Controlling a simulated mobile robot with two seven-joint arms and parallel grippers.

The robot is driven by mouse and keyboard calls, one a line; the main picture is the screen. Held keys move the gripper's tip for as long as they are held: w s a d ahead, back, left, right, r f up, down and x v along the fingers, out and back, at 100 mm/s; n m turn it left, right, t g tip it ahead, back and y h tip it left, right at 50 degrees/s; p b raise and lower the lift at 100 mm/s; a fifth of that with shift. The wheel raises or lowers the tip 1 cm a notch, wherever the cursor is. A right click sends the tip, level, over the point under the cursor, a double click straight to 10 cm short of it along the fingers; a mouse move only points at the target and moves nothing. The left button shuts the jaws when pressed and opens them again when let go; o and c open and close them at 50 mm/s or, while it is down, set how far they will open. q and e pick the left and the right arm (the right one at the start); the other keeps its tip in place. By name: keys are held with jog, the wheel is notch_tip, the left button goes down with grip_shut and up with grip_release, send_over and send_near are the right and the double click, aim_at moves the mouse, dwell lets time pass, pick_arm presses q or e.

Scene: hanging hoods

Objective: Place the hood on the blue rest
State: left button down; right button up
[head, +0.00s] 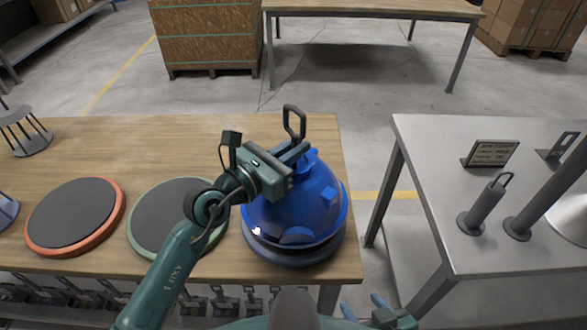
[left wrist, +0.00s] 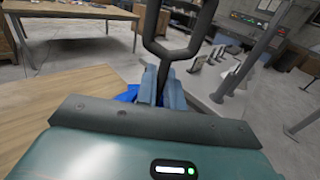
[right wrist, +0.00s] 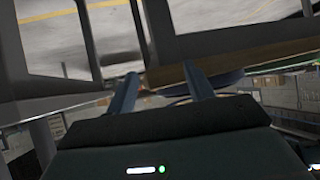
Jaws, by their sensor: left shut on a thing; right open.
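The blue domed hood (head: 312,200) is upright over the right end of the wooden table. A dark round rest (head: 292,257) shows beneath its lower edge; the hood hides most of it, and I cannot tell whether they touch. My left gripper (head: 295,151) is shut on the hood's dark loop handle (head: 294,120). In the left wrist view the handle (left wrist: 172,48) rises from between the fingers, with a bit of blue hood (left wrist: 129,93) behind. My right gripper (head: 363,306) is open and empty, low near the table's front right corner.
An orange-rimmed rest (head: 75,214) and a green-rimmed rest (head: 160,250) are empty on the wooden table (head: 120,150). A grey metal table (head: 430,165) at right, across a gap, carries a small sign (head: 490,153) and posts (head: 485,208).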

aim_at(294, 165)
pick_arm(q)
notch_tip(294, 165, down, 4)
jog(key=shift+f+b, duration=0.1)
jog(key=shift+b, duration=0.5)
jog(key=c, duration=1.5)
grip_release()
jog(key=b+v, duration=0.1)
jog(key=v, duration=1.1)
